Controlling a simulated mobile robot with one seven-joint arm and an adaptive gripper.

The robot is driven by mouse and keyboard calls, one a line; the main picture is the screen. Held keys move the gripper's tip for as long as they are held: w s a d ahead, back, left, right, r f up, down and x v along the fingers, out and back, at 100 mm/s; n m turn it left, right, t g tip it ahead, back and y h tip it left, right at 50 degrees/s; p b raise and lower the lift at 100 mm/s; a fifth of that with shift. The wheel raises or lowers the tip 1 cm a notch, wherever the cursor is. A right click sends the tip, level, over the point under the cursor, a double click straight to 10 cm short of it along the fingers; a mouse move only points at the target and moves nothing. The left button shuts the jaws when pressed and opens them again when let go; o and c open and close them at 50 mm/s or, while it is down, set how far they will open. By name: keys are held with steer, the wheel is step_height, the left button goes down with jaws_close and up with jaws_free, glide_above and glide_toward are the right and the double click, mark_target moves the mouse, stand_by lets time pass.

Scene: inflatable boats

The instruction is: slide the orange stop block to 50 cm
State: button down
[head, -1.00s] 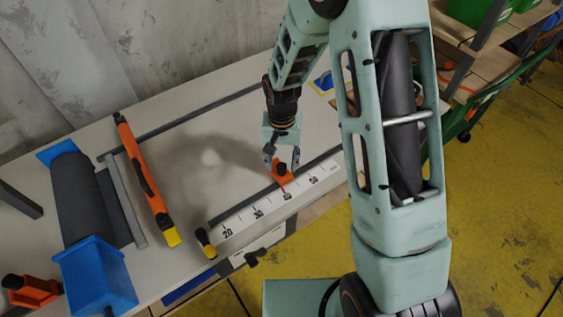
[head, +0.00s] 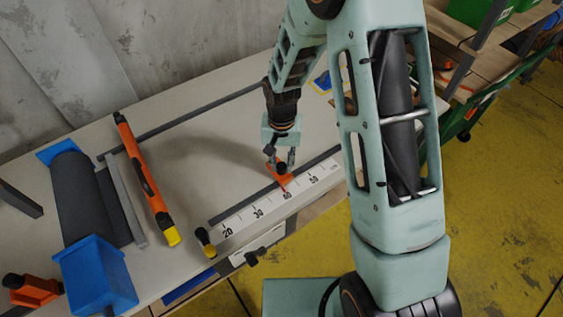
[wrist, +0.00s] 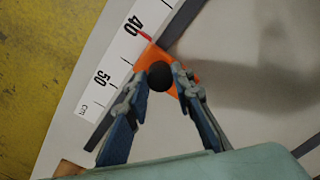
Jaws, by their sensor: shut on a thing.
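The orange stop block (head: 284,181) sits on the dark rail along the white ruler (head: 258,209), with its pointed end at about the 40 mark. In the wrist view the orange block (wrist: 152,57) has a red line at its tip, beside the 40 on the ruler (wrist: 118,53). The 50 mark lies further along, toward the lower left there. My gripper (head: 281,167) is shut on the round black knob (wrist: 159,76) on top of the block. Its two fingers flank the knob in the wrist view, hiding part of the block.
An orange and black tool with a yellow end (head: 147,180) lies on the table left of the rail. The rail beyond the block looks clear.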

steer(key=w+d, duration=0.2)
steer(key=w+d+b, duration=0.1)
steer(key=d, duration=0.2)
steer(key=w+d, duration=0.2)
steer(key=d, duration=0.1)
steer(key=shift+w+d, duration=0.15)
steer(key=shift+w, duration=0.2)
steer(key=c, duration=1.7)
jaws_free()
steer(key=shift+o, duration=0.2)
step_height(320, 180, up, 12)
